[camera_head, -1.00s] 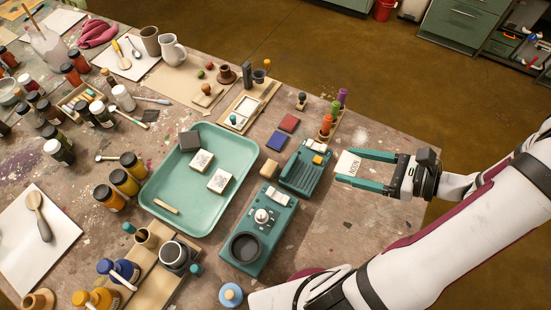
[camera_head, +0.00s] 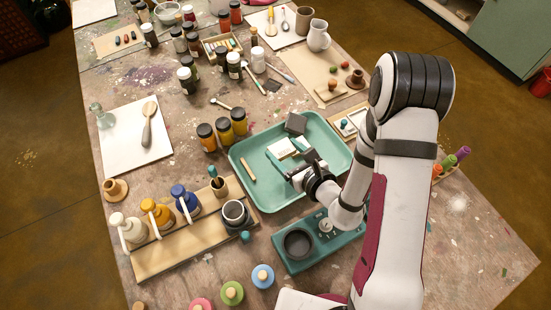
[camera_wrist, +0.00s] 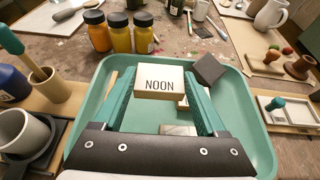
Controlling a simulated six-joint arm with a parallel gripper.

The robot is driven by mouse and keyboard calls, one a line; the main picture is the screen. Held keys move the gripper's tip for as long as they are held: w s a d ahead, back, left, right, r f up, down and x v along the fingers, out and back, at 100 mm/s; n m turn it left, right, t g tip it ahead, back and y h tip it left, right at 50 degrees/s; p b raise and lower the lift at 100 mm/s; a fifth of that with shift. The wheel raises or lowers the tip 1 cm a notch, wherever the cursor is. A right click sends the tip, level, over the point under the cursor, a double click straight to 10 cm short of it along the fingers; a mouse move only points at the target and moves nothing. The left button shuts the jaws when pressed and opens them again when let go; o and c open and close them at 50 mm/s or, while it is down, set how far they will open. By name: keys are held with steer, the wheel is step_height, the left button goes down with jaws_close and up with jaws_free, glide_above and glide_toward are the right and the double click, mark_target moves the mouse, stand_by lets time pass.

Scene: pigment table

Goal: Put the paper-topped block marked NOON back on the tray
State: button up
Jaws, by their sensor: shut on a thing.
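The pale block marked NOON (camera_wrist: 159,84) has a white paper top with dark letters and is held between the two teal fingers of my gripper (camera_wrist: 161,92). In the head view the held block (camera_head: 281,148) is over the teal tray (camera_head: 264,192); I cannot tell whether it touches the tray floor. The tray floor also surrounds it in the wrist view (camera_wrist: 236,152). A paper-topped block (camera_wrist: 178,130) lies lower on the tray, partly hidden behind my gripper. A dark grey block (camera_wrist: 208,68) sits by the tray's far edge.
A thin wooden stick (camera_head: 248,169) lies at the tray's left side. Yellow-orange jars (camera_head: 223,132) stand just beyond the tray. A wooden board with a grey cup (camera_head: 235,212) is at the near left, and a teal device with a dark bowl (camera_head: 298,243) is at the near side.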

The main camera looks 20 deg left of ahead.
mark_target(269, 166)
steer(key=a+f, duration=0.1)
steer(key=a, duration=0.1)
steer(key=a+f, duration=0.1)
steer(key=shift+s+a+f, duration=0.1)
steer(key=shift+a, duration=0.25)
steer(key=shift+a+f, duration=0.15)
steer(key=shift+f, duration=0.95)
steer(key=shift+a+f, duration=0.1)
steer(key=shift+f, duration=0.95)
steer(key=shift+f, duration=0.1)
steer(key=o, duration=1.2)
